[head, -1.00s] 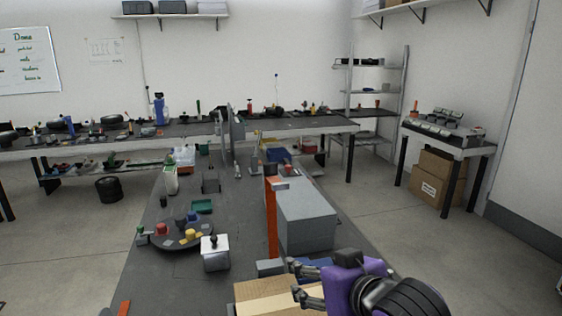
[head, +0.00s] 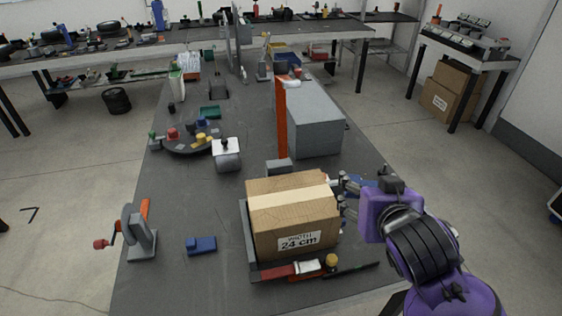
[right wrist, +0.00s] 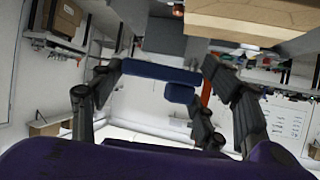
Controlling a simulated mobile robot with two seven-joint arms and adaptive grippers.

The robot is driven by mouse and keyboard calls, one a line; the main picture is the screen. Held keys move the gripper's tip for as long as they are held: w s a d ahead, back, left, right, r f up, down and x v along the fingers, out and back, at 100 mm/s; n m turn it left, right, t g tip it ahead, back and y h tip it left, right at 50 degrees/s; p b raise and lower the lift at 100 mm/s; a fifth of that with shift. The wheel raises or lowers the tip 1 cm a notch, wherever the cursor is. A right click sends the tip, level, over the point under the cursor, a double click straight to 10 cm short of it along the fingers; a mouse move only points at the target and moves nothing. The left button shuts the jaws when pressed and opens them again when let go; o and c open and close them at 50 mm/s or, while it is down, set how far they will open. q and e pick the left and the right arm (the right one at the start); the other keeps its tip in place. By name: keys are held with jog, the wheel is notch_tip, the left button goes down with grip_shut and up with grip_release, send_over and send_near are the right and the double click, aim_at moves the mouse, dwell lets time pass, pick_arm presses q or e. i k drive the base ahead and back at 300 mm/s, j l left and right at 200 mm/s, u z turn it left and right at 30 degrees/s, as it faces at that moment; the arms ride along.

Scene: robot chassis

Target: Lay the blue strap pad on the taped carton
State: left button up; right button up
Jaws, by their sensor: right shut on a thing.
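The taped carton (head: 292,215) is a brown box with a pale tape strip across its top and a "WIDTH 24 cm" label on its front. It sits on the dark bench in a grey corner fixture. My right gripper (head: 344,196) is at the carton's right side, near its upper edge. In the right wrist view its fingers are shut on the blue strap pad (right wrist: 160,73), which spans between them. In the head view the pad (head: 362,183) is mostly hidden behind the fingers and wrist. My left gripper is not in view.
A grey box (head: 315,125) and an orange upright (head: 282,120) stand behind the carton. A red-handled tool (head: 290,270) lies along the carton's front. A small blue block (head: 201,245) and a crank device (head: 138,232) are to the left. The bench between them is mostly clear.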

aim_at(285, 179)
jog(key=j+u, duration=0.15)
jog(key=j, duration=0.5)
jog(key=i+j+u, duration=0.2)
jog(key=j, duration=0.4)
jog(key=k+j, duration=0.05)
